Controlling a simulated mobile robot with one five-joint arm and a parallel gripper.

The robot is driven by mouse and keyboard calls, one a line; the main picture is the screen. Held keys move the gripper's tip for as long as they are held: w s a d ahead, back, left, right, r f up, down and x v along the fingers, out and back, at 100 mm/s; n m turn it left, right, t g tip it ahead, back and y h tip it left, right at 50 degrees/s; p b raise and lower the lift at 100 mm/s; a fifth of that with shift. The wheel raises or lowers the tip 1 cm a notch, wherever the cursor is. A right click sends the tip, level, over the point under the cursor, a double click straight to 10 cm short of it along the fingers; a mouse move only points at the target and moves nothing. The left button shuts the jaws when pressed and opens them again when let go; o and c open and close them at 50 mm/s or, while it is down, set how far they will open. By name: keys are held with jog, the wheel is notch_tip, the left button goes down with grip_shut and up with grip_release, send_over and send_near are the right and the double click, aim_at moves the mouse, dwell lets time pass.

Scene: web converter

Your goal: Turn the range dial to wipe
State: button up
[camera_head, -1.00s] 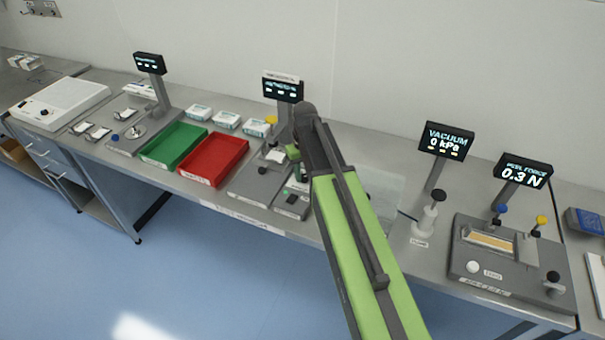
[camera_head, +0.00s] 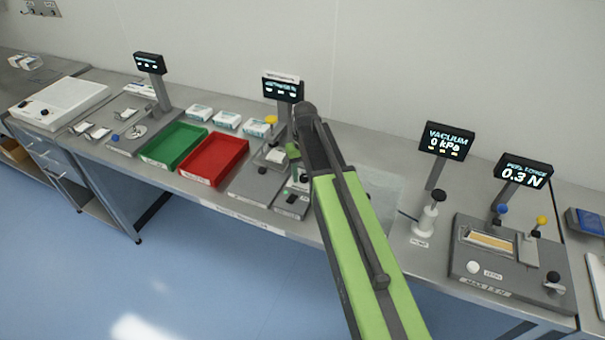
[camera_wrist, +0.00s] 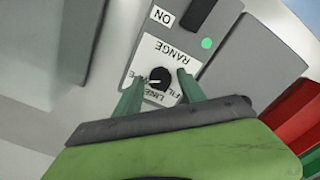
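The range dial (camera_wrist: 160,77) is a small round black knob with a white pointer mark. The pointer mark faces left in the wrist view, toward a label I cannot read fully. My gripper (camera_wrist: 160,76) has one green finger on each side of the dial, with gaps between the fingers and the knob. It is open. In the head view, my arm hides much of the dial's grey box (camera_head: 291,201).
A black switch marked ON and a green light (camera_wrist: 207,43) are on the same panel. A red tray (camera_head: 213,160) and a green tray (camera_head: 174,146) stand to the left. A vacuum pump (camera_head: 427,215) and a peel force rig (camera_head: 510,265) stand to the right.

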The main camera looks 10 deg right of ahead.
aim_at(304, 177)
dwell(0.3)
notch_tip(304, 177, up, 18)
jog(key=p, duration=1.7)
jog(key=shift+f, duration=0.25)
jog(key=shift+s+f, duration=0.1)
